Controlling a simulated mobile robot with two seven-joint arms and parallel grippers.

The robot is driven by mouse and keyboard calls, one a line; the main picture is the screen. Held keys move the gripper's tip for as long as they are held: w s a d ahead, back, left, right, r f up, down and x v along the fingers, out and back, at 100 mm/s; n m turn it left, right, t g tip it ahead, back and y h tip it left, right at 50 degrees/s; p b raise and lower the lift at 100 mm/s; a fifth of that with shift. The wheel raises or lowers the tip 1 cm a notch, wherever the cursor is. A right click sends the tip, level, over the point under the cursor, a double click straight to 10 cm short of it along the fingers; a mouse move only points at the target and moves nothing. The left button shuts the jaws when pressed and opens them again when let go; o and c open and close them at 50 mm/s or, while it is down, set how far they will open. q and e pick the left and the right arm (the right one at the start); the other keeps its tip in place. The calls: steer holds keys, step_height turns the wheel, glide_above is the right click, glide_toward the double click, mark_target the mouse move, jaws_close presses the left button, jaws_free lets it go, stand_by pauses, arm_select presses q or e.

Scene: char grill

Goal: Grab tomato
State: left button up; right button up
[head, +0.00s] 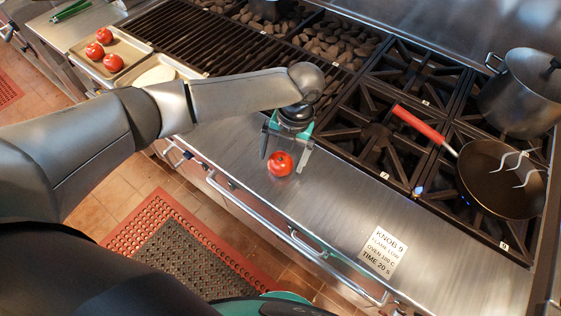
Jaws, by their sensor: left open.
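A red tomato (280,164) sits on the steel counter in front of the grill, near its front edge. My left gripper (283,158) is over it, pointing down, with its fingers apart on either side of the tomato. I cannot tell whether the fingers touch it. Several more tomatoes (104,36) lie on a tray (130,47) at the upper left. My right gripper is not in view.
A char grill (190,38) and burners (375,140) run behind the counter (335,200). A frying pan with a red handle (500,178) and a pot (520,95) stand at the right. A label (383,250) lies on the counter. A rail (250,215) runs along the front.

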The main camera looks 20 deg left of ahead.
arm_select(q)
steer(key=shift+f, duration=0.4)
steer(key=shift+c, duration=0.2)
steer(key=c, duration=1.4)
